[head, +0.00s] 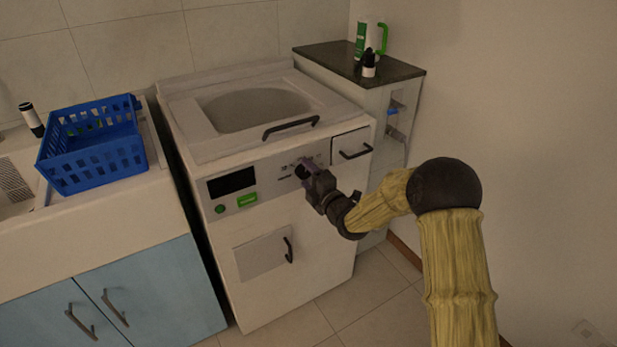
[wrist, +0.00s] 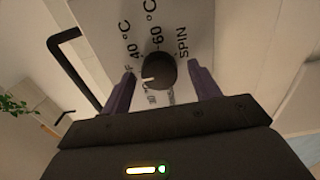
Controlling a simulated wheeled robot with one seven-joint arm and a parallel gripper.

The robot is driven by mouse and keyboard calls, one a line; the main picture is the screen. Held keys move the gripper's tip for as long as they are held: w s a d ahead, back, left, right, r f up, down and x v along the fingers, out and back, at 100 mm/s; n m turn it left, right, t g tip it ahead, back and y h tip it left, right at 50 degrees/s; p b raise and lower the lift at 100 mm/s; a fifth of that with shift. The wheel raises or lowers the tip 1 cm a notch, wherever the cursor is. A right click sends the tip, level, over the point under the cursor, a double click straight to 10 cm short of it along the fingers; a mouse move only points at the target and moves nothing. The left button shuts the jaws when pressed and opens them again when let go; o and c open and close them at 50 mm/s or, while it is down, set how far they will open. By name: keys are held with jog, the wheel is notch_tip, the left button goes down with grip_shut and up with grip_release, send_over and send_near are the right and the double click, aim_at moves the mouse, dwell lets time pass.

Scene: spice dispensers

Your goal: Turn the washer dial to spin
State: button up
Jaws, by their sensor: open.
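The washer (head: 285,225) is a white top-loading machine in the middle of the head view. Its dial (wrist: 160,68) is a round dark knob in the wrist view. The dial's white mark is at its left side, pointing left and slightly down, away from the SPIN label (wrist: 182,42) at the upper right. Labels for 40 °C and 60 °C are above left and above it; others are partly hidden. My gripper (head: 309,178) is at the washer's front panel, with its open fingers on either side of the dial. I cannot tell whether they touch it. In the head view the gripper mostly covers the dial.
A black display (head: 231,182) and green buttons are on the panel's left. A drawer with a dark handle (head: 354,151) is close to the right of my gripper. A blue basket (head: 92,165) stands on the left counter. A dark-topped shelf (head: 400,71) holds bottles behind right.

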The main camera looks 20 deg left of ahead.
jog(key=shift+c, duration=0.4)
jog(key=c, duration=0.9)
